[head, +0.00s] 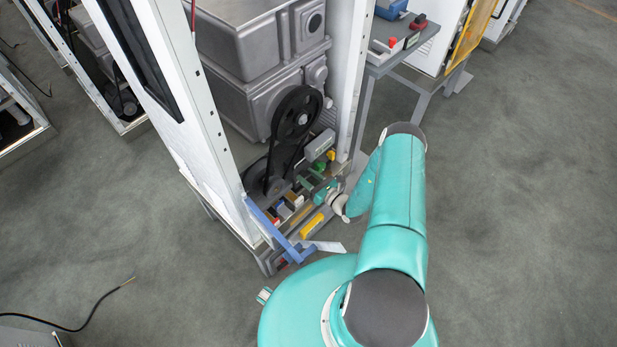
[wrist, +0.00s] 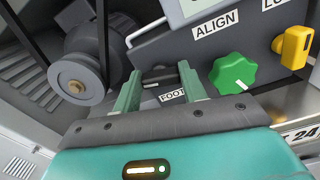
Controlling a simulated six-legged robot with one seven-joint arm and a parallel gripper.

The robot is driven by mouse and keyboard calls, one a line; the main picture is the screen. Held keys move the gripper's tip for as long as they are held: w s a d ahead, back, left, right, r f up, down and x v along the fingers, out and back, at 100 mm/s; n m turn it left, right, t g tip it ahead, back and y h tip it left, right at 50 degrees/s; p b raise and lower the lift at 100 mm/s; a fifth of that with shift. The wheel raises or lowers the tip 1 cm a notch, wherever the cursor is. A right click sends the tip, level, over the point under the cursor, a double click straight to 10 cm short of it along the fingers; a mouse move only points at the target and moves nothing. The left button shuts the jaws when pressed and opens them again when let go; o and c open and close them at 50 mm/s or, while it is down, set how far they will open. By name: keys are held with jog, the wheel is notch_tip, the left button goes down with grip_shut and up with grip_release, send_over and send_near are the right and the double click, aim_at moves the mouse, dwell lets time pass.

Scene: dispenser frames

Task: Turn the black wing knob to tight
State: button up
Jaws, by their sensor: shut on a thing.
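In the wrist view the black wing knob (wrist: 158,77) shows as a dark shape between the two green fingers of my gripper (wrist: 160,72), just above a FOOT label (wrist: 172,96). My gripper is shut on the knob. The knob's pointer and any "tight" mark are too small or hidden to read. In the head view my gripper (head: 325,191) reaches low into the frame of the machine, and the knob itself cannot be made out there.
Right of the fingers are a green lobed knob (wrist: 233,74) under an ALIGN label and a yellow knob (wrist: 292,46). A motor with a shaft (wrist: 78,80) sits left. A blue bracket (head: 277,232) and white upright post (head: 352,70) flank the opening.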

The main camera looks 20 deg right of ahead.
jog(key=m, duration=0.4)
jog(key=shift+d+m, duration=0.15)
jog(key=shift+m, duration=0.15)
jog(key=m, duration=0.3)
jog(key=shift+m, duration=0.4)
jog(key=m, duration=0.3)
jog(key=shift+f, duration=0.1)
jog(key=shift+f+m, duration=0.1)
jog(key=shift+m, duration=1.9)
jog(key=o, duration=1)
